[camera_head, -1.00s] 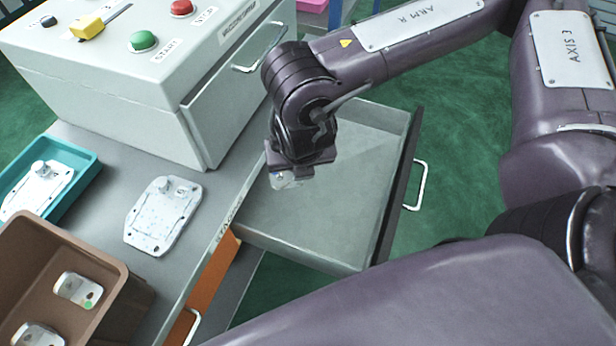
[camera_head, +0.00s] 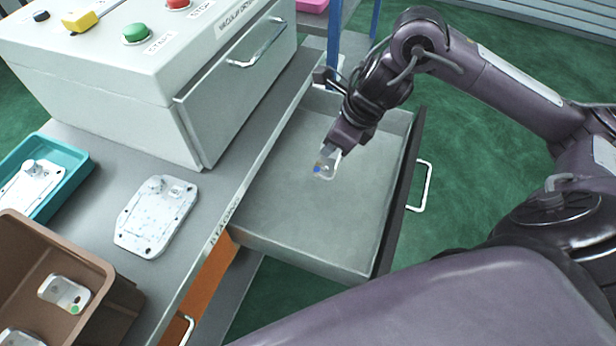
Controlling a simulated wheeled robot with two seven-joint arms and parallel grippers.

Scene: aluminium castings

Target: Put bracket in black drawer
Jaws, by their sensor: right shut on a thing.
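The black-fronted drawer (camera_head: 300,215) is pulled open below the bench top, with a grey, empty-looking inside. My right gripper (camera_head: 332,152) is shut on a small silver bracket (camera_head: 326,167) with a blue dot. It holds the bracket over the open drawer, near its middle; how far the bracket is above the drawer floor I cannot tell. My left gripper is not in view.
A brown bin (camera_head: 95,262) holds similar brackets with a green dot on one. A cast plate (camera_head: 157,215) lies on the bench (camera_head: 215,185). A teal tray (camera_head: 78,172) holds another casting. The white control box (camera_head: 150,90) stands behind. An orange drawer (camera_head: 210,285) is below.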

